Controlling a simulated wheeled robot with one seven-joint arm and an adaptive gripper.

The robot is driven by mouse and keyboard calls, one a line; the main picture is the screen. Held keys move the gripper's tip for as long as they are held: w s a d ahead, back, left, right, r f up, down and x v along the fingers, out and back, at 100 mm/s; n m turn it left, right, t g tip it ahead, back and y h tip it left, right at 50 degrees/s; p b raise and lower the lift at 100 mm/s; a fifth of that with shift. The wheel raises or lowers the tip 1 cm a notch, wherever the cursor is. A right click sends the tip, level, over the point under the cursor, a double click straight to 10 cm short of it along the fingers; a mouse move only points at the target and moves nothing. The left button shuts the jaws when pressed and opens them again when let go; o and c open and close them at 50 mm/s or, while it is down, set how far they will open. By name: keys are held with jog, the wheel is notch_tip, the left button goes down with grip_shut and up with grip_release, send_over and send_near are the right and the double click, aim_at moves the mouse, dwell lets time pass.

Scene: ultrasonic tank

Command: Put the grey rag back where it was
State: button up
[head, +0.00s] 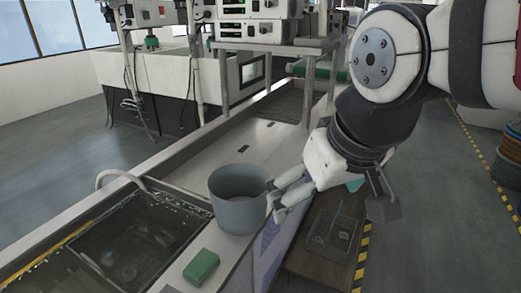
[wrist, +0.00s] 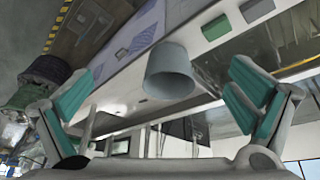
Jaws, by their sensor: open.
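A grey-blue bucket (head: 238,212) stands upright on the bench ledge at the right end of the water tank. Its inside is only partly visible in the head view, and I cannot tell what lies in it. My gripper (head: 275,198) is just right of the bucket's rim in the head view, with its fingers spread and nothing between them. In the wrist view the bucket (wrist: 170,72) appears beyond and between the open teal-padded fingers (wrist: 160,100).
A green block (head: 201,267) lies on the ledge in front of the bucket. The dark liquid-filled tank (head: 125,245) is at the left, with a pale hose over its edge. Instrument boxes (head: 252,30) stand on a rack behind.

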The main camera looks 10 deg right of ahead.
jog(key=shift+m+t, duration=0.4)
jog(key=shift+m, duration=0.2)
jog(key=shift+s+d+r, duration=0.1)
jog(key=shift+s+d, duration=0.3)
jog(key=shift+s, duration=0.25)
jog(key=shift+s+d+r, duration=0.1)
jog(key=shift+s+d, duration=0.3)
jog(key=shift+s, duration=0.3)
jog(key=shift+s+d, duration=0.4)
jog(key=shift+s, duration=0.25)
